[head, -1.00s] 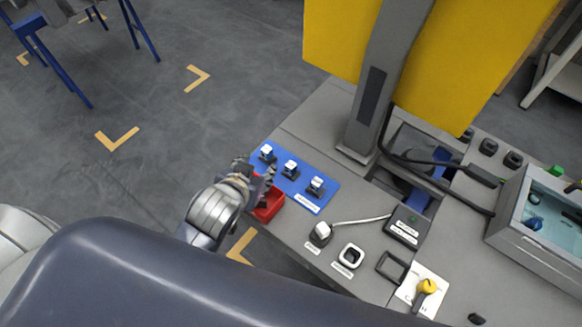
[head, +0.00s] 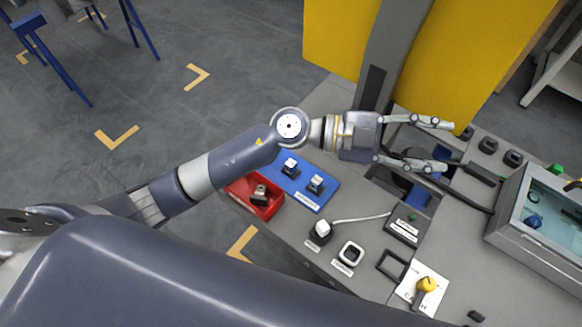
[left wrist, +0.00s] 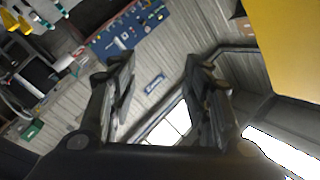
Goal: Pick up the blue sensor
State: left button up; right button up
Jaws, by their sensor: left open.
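My left gripper (head: 443,144) reaches in from the left above the bench, fingers spread, with nothing between them. In the left wrist view its open fingers (left wrist: 158,72) face the room. A blue mat (head: 325,197) on the bench carries small white-topped dark devices (head: 290,166) and (head: 316,183); my arm covers the mat's far left corner. A blue object (head: 534,221) shows in the case at the right. I cannot tell which thing is the blue sensor.
A grey post (head: 385,60) with yellow panels stands behind the gripper. The case (head: 500,222) stands at the right.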

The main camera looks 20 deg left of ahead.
pick_arm(q)
notch_tip(320, 180, down, 9)
jog(key=a+m+g+y, duration=0.2)
jog(key=g+y, duration=0.1)
jog(key=y, duration=0.2)
jog(key=n+y, duration=0.4)
jog(key=y, duration=0.9)
send_over(291, 163)
notch_tip(291, 163, down, 10)
jog(key=shift+w+r, duration=0.1)
jog(key=shift+w, duration=0.05)
notch_tip(291, 163, down, 5)
jog(key=shift+r, duration=0.15)
jog(key=shift+f+p, duration=0.6)
jog(key=shift+f, duration=2.25)
grip_shut()
